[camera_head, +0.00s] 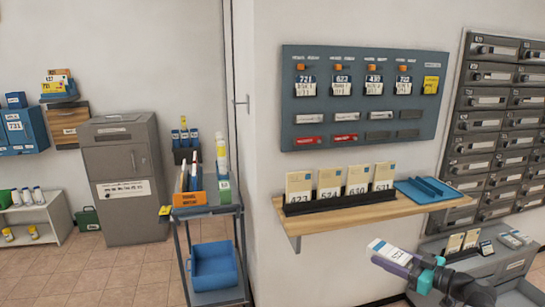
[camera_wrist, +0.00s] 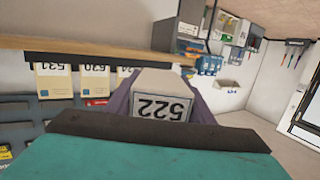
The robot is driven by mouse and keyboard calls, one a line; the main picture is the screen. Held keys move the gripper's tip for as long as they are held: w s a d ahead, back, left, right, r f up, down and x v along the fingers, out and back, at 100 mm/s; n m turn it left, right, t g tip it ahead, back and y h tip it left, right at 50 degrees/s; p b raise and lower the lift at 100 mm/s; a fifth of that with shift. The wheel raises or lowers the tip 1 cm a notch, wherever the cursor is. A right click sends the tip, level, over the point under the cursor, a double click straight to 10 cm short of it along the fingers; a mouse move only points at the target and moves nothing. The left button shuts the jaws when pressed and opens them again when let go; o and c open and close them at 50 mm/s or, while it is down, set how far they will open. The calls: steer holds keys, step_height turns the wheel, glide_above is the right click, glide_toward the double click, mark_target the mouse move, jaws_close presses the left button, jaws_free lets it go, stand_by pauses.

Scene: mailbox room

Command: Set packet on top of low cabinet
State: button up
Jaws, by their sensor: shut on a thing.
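A small white packet (camera_head: 390,252) is held out in front of the wall shelf, at the lower right of the head view. In the wrist view the packet (camera_wrist: 163,97) shows an upside-down label reading 522. My gripper (camera_head: 412,264) is shut on the packet, with purple fingers at its sides. A low grey cabinet (camera_head: 515,268) stands at the lower right, below the wall mailboxes. Several small items lie on its top, and my arm hides part of it. The packet is in front of and left of this cabinet in the picture.
The wooden wall shelf (camera_head: 350,218) carries numbered cards in a black rack and a blue tray (camera_head: 432,190). A grey cart (camera_head: 208,210) with a blue bin stands left of it. A taller grey cabinet (camera_head: 125,180) stands further left. The tiled floor between is clear.

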steer(key=a+f+n+g+y, duration=0.1)
steer(key=a+f, duration=0.2)
steer(key=a, duration=0.6)
steer(key=w+a+f+n+g+y, duration=0.1)
steer(key=a+f+n+g+y, duration=0.1)
steer(key=a, duration=0.6)
steer(key=shift+a+f, duration=0.35)
steer(key=shift+f, duration=0.5)
steer(key=shift+s+f, duration=0.25)
steer(key=shift+f, duration=0.85)
steer(key=shift+s, duration=0.15)
